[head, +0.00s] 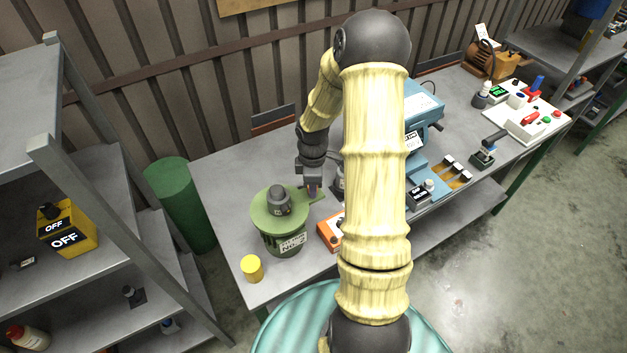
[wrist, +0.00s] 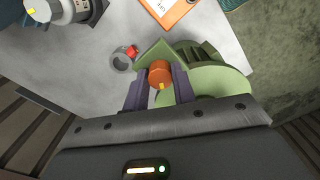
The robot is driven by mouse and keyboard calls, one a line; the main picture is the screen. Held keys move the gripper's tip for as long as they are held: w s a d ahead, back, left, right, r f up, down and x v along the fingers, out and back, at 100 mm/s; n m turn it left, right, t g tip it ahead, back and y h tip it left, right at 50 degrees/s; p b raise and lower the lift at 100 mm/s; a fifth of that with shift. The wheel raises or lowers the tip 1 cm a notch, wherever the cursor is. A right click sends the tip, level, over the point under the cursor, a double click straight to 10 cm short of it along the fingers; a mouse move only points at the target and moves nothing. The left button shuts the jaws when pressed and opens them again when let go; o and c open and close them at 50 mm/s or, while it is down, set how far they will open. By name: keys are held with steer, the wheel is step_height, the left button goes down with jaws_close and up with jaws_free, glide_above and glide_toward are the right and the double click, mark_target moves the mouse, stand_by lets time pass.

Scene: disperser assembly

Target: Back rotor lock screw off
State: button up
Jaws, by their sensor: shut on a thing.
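The lock screw is an orange knob (wrist: 160,72) with a small yellow mark, seen in the wrist view. My gripper (wrist: 160,86) has its two purple fingers on either side of the knob and is shut on it. The knob sits at the pointed green bracket (wrist: 151,55) of the green rotor unit (wrist: 212,82); I cannot tell whether it is still threaded in. In the head view my gripper (head: 313,189) is at the bracket on the right side of the green unit (head: 268,227), which has a dark grey cap and a white label. The knob is mostly hidden there.
An orange box (head: 328,232) stands right of the green unit and a yellow cylinder (head: 252,268) near the table's front left corner. A grey ring with a red piece (wrist: 122,61) lies near the bracket. A blue machine (head: 422,108) stands farther right. The table's back left is clear.

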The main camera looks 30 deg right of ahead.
steer(key=shift+w+r+n+p, duration=0.15)
steer(key=shift+n+p, duration=0.8)
steer(key=shift+n, duration=0.95)
steer(key=o, duration=1)
step_height(320, 180, up, 17)
steer(key=b, duration=0.2)
steer(key=shift+a, duration=0.15)
